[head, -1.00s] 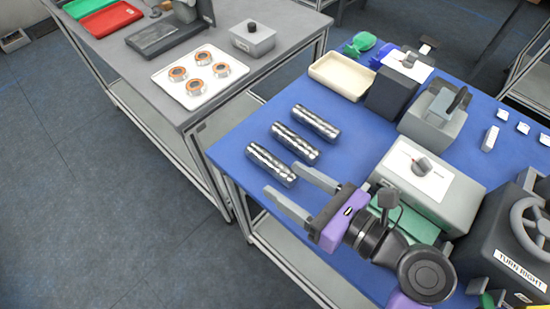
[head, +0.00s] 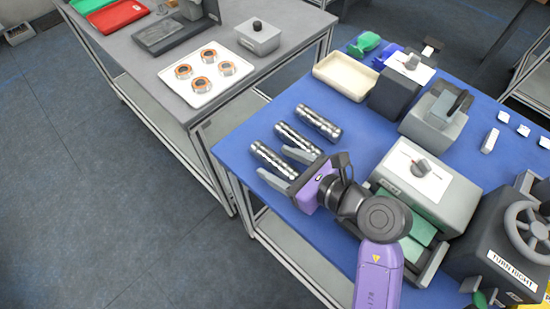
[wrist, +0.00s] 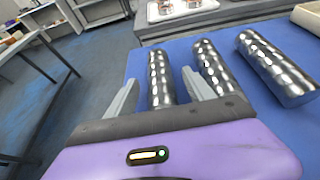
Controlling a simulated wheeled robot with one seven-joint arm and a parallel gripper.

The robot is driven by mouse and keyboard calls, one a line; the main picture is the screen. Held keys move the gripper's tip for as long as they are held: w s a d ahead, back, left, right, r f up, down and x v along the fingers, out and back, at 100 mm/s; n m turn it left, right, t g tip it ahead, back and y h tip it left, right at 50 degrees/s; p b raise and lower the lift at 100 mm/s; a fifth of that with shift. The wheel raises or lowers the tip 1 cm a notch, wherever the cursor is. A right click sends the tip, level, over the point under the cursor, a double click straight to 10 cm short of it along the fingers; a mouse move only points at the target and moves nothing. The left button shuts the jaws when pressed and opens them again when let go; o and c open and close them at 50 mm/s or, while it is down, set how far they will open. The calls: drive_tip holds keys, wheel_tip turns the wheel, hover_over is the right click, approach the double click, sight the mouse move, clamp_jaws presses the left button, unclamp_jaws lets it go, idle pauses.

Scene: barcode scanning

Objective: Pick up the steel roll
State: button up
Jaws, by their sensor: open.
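Three shiny steel rolls lie side by side on the blue table top: a near-left roll (head: 273,160), a middle roll (head: 297,138) and a far roll (head: 319,122). My gripper (head: 279,166) is open, its fingers at the near ends of the near-left and middle rolls. In the wrist view the left roll (wrist: 160,80) shows between the fingers, and the right finger overlaps the near part of the middle roll (wrist: 214,68). The far roll (wrist: 276,68) is clear of the fingers on the right. Whether the fingers touch any roll cannot be told.
A grey device with a white dial panel (head: 414,170) stands just right of my arm. A cream tray (head: 343,77) and a dark box (head: 392,95) stand beyond the rolls. The blue table's left edge is close to the rolls. A grey table (head: 185,100) stands left.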

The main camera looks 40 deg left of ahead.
clamp_jaws()
idle(0.3)
